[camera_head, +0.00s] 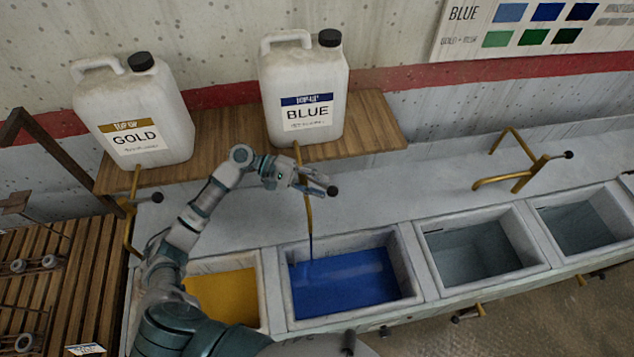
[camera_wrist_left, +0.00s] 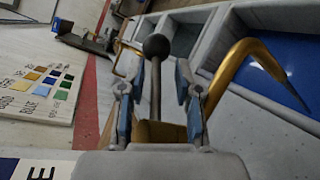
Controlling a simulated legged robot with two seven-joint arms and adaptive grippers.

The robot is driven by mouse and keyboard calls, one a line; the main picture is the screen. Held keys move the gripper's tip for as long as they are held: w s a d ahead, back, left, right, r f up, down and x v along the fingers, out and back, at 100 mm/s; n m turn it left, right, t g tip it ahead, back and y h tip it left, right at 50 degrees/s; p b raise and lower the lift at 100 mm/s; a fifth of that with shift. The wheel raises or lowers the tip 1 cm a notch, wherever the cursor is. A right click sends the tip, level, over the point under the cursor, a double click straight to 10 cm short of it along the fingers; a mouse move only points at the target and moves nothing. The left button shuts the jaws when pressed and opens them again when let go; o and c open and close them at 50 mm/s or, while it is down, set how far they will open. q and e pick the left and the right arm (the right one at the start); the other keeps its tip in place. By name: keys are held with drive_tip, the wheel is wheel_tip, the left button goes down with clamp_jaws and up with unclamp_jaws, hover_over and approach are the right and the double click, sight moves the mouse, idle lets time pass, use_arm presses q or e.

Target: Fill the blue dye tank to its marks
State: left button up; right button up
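The blue dye tank (camera_head: 288,290) is a pale basin in the head view with deep blue liquid (camera_head: 345,278) in it. Its marks cannot be made out. A thin dark blue stream (camera_head: 311,246) falls into it from a brass tap (camera_head: 307,205) under the white BLUE jug (camera_head: 303,95). My left gripper (camera_head: 318,185) is at this tap's lever. In the left wrist view, the lever's black knob (camera_wrist_left: 156,47) and rod stand between the spread fingers, with gaps showing on both sides. The brass spout (camera_wrist_left: 232,75) curves to the right. My right gripper is not in view.
A GOLD jug (camera_head: 135,112) shares the wooden shelf (camera_head: 375,125). A yellow-filled basin (camera_head: 225,292) lies left of the blue tank; two basins with grey interiors, including the nearer one (camera_head: 475,252), lie right. Another brass tap (camera_head: 520,178) stands behind them. A slatted wooden rack (camera_head: 60,280) is at left.

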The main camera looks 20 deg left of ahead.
use_arm(q)
drive_tip(key=shift+d, duration=0.15)
drive_tip(key=shift+r, duration=0.1)
drive_tip(key=v, duration=0.7)
drive_tip(key=shift+a, duration=0.35)
idle(0.4)
